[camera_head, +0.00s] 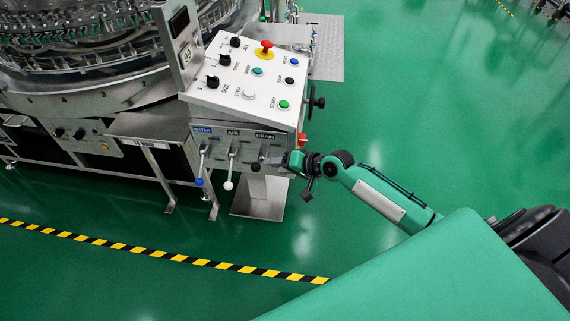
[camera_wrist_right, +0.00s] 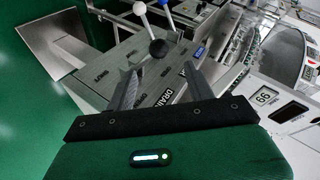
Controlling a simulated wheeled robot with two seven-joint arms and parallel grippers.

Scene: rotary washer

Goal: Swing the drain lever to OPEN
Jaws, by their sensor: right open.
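The drain lever's black knob (camera_head: 255,167) sticks out below the DRAIN label on the front of the control console. In the wrist view the same black knob (camera_wrist_right: 158,48) lies just past the fingertips, near the middle of the gap between them. My right gripper (camera_head: 270,160) is at the DRAIN end of the lever row, its fingers pointing left at the knob. In the wrist view my right gripper (camera_wrist_right: 160,70) is open, with a finger on each side and nothing held. My left gripper is not seen.
The air lever's white knob (camera_head: 228,186) and the water lever's blue knob (camera_head: 199,182) stand left of the drain lever. A sloped panel (camera_head: 225,85) with knobs, buttons and a red emergency stop (camera_head: 266,44) is above. Green floor (camera_head: 430,90) to the right is clear.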

